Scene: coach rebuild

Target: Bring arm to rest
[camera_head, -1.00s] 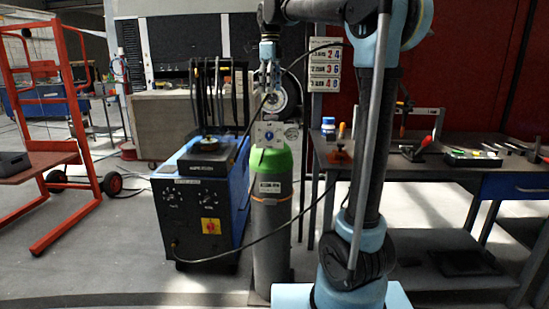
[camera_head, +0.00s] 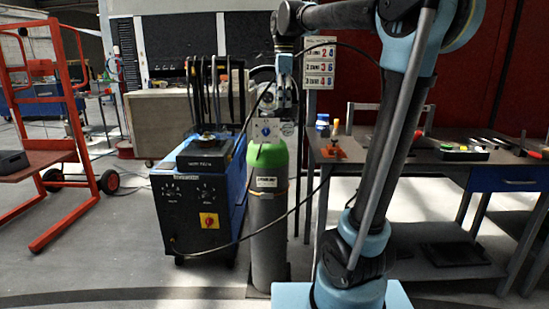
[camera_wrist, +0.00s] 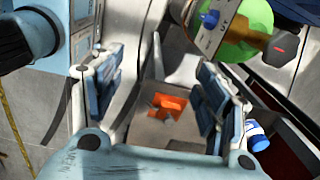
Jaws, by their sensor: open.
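My gripper (camera_head: 284,88) hangs in front of the upper part of the green-topped gas cylinder (camera_head: 268,215) in the head view. In the wrist view its two fingers (camera_wrist: 155,85) are spread apart, with nothing held between them. The cylinder's green top (camera_wrist: 238,32) shows at the upper right of the wrist view. My arm is raised and bent, reaching over toward the cylinder.
A blue welding machine (camera_head: 198,195) stands left of the cylinder. A workbench (camera_head: 440,158) at right carries several small items. A red trolley (camera_head: 78,130) stands far left. Black cables hang between them. The floor at front left is clear.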

